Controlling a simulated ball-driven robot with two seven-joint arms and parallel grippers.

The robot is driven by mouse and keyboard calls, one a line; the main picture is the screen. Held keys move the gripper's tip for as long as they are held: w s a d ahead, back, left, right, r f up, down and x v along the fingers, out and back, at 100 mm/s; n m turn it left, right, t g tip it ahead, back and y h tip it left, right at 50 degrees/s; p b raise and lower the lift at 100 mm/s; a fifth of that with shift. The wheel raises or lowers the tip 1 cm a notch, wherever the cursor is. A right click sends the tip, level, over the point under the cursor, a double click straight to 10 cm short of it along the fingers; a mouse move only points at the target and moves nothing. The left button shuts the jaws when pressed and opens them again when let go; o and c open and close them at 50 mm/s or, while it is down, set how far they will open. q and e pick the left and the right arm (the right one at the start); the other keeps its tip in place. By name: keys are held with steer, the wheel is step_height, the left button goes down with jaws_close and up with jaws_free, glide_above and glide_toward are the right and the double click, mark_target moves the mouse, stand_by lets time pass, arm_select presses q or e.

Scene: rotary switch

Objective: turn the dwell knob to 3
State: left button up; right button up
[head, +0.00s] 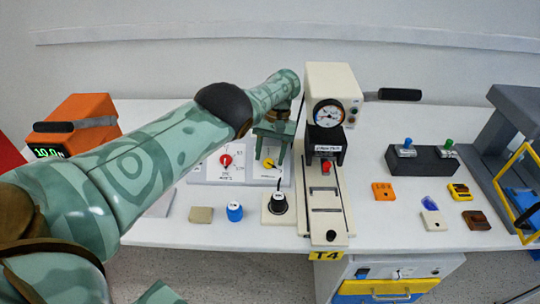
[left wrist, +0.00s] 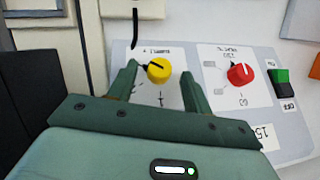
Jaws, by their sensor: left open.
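The yellow knob (head: 269,163), which I take to be the dwell knob, sits on a white dial card on the grey sloping panel (head: 198,177). In the left wrist view the yellow knob (left wrist: 159,70) has a black pointer line aimed left and slightly up. The panel's print is upside down there and too small to read surely. My left gripper (head: 273,145) is open over the knob. Its fingers (left wrist: 159,82) stand on either side of the knob, with gaps visible. My right gripper is not in view.
A cream press (head: 332,80) with a gauge and lever is close on the right.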

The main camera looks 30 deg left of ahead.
arm_select(q)
steer(key=b+v, duration=0.1)
steer(key=v, duration=0.4)
steer(key=shift+w+r+b, duration=0.2)
steer(key=shift+b, duration=0.2)
steer(key=shift+w+r, duration=0.15)
steer(key=shift+r, duration=0.5)
steer(key=shift+f, duration=0.1)
